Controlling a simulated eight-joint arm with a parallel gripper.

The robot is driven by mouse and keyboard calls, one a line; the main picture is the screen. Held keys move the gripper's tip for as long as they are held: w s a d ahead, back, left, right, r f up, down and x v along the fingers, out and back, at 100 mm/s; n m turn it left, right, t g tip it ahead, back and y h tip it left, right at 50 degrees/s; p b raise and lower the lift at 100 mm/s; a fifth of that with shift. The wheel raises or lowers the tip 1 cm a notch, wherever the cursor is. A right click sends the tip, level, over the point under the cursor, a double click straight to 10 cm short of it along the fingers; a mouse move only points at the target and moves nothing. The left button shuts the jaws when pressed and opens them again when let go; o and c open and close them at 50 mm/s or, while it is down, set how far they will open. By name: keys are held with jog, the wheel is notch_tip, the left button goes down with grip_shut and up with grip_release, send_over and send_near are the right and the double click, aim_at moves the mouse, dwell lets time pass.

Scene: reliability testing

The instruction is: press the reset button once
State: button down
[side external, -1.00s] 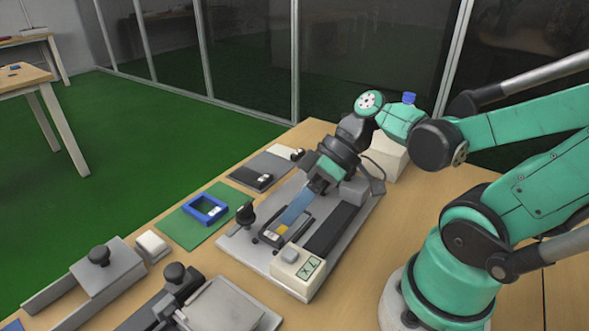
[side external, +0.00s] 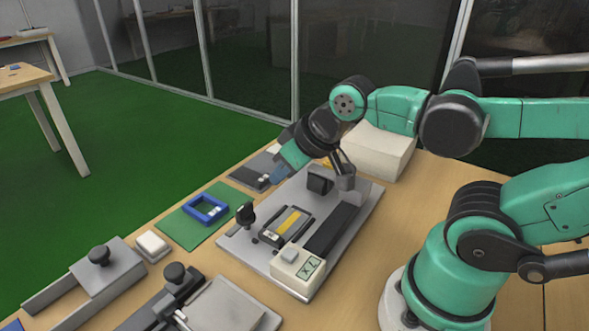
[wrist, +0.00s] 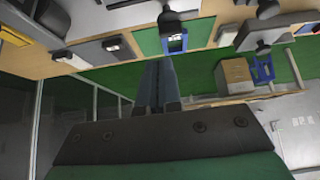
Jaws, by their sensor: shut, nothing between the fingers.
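A white control box (side external: 296,272) with a small green display sits on the front end of the grey test machine (side external: 258,262). A pale square button (side external: 290,255) is on its top; I cannot read a label that marks it as the reset button. My gripper (side external: 278,174) is shut and empty, tilted down to the left near the machine's back left edge, apart from the button. In the wrist view its bluish fingers (wrist: 158,80) lie together. A specimen with a yellow strip (side external: 290,221) lies in the machine's black-sided holder.
A blue frame (side external: 205,210) lies on a green mat (side external: 180,228) to the left. A small white block (side external: 152,243) and black-knobbed fixtures (side external: 100,265) are farther front left. A dark grey plate (side external: 252,178) lies close to my gripper. A white box (side external: 378,150) stands behind.

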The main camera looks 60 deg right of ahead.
notch_tip(320, 180, up, 6)
jog(key=g, duration=0.7)
send_over(292, 248)
jog(key=shift+f, duration=0.15)
notch_tip(292, 248, down, 14)
jog(key=shift+r, duration=0.1)
dwell(0.6)
jog(key=shift+f, duration=0.9)
jog(key=shift+r, duration=0.1)
jog(key=shift+w+r, duration=0.1)
jog(key=shift+r, duration=4.05)
